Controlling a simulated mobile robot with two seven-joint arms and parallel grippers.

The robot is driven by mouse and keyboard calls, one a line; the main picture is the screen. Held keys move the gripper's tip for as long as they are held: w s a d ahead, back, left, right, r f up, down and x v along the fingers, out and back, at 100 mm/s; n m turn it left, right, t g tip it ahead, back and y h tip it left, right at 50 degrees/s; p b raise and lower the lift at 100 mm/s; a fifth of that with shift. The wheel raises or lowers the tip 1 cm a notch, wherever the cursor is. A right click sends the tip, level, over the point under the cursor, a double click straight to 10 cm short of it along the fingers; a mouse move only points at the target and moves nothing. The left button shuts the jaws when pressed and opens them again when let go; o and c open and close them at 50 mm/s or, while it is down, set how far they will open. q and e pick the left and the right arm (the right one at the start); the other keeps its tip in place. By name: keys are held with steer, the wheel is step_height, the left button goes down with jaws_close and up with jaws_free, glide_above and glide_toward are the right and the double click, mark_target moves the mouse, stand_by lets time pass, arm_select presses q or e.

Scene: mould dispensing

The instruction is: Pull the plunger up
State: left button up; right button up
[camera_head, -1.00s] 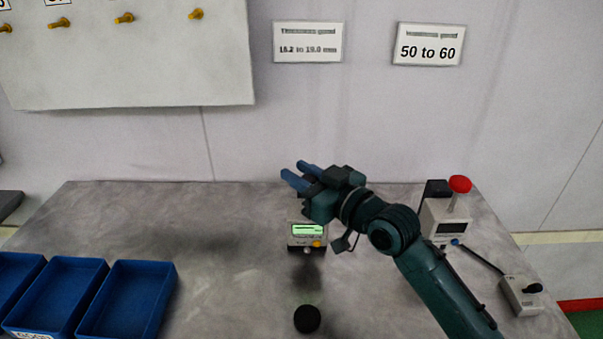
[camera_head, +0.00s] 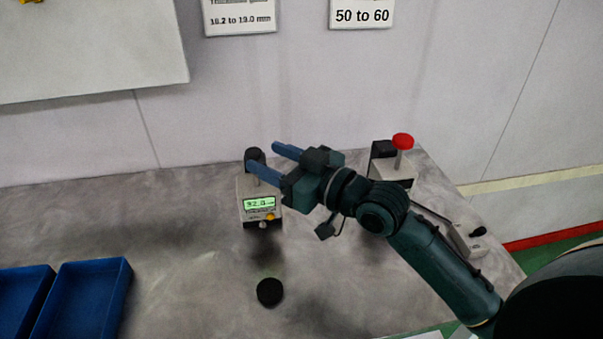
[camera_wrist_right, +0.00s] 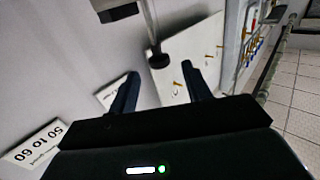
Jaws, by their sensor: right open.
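The thickness gauge (camera_head: 260,205), a small pale box with a lit green display, stands on the table. Its plunger ends in a round black knob (camera_head: 254,155) at the top. In the right wrist view the plunger shows as a thin rod with the black knob (camera_wrist_right: 159,60) at its end. My right gripper (camera_head: 262,155) is open and empty, its blue fingers pointing left at knob height. In both views the knob appears between the fingertips; I cannot tell whether either finger touches it. My left gripper is not in view.
A black round disc (camera_head: 270,292) lies on the table in front of the gauge. Blue bins (camera_head: 78,300) are at the left. A second device with a red knob (camera_head: 403,141) stands behind my right arm. The wall is close behind the table.

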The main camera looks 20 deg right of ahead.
arm_select(q)
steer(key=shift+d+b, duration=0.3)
steer(key=shift+b, duration=0.2)
arm_select(e)
steer(key=v, duration=0.6)
steer(key=shift+s+d, duration=0.2)
steer(key=shift+s, duration=0.15)
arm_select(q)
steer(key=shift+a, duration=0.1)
